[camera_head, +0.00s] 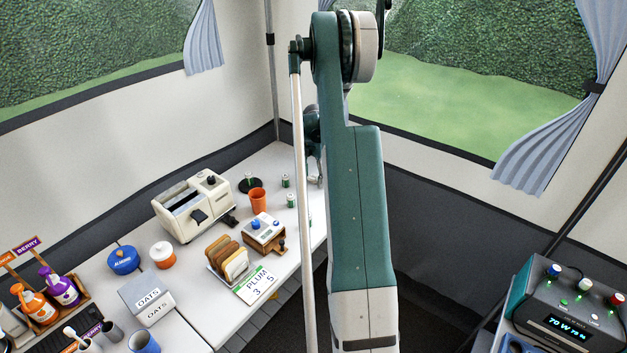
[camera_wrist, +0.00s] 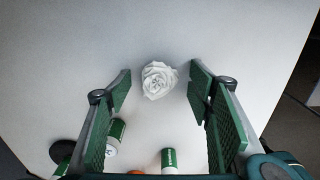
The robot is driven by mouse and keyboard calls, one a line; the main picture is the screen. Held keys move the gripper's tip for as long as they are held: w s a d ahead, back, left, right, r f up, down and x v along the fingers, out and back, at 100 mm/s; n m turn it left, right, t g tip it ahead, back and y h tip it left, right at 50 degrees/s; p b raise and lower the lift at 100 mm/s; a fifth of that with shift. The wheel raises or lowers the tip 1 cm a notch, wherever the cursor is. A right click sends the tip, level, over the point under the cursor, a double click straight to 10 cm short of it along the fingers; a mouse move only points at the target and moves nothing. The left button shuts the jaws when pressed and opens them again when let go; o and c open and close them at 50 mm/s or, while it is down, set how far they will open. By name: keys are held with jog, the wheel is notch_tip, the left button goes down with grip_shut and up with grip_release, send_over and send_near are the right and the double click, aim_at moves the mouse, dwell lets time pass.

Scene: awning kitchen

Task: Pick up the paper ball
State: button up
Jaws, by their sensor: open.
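The paper ball (camera_wrist: 160,80) is a crumpled white lump on the pale table top. It shows in the wrist view, just beyond and between the fingertips of my gripper (camera_wrist: 161,84). The gripper is open, with one green-padded finger on each side and nothing held between them. In the head view, my arm hides the paper ball and most of the gripper.
Small green-and-white cylinders (camera_wrist: 170,160) stand close to the gripper in the wrist view. In the head view, an orange cup (camera_head: 257,201), a toaster (camera_head: 194,209) and a wooden box with knobs (camera_head: 264,234) are left of my arm. The table edge is to the right.

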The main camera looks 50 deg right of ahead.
aim_at(314, 176)
jog(key=shift+c, duration=0.5)
jog(key=c, duration=0.6)
jog(key=shift+c, duration=0.2)
jog(key=shift+r, duration=0.1)
notch_tip(314, 176, up, 10)
jog(key=p, duration=0.1)
jog(key=shift+p, duration=0.4)
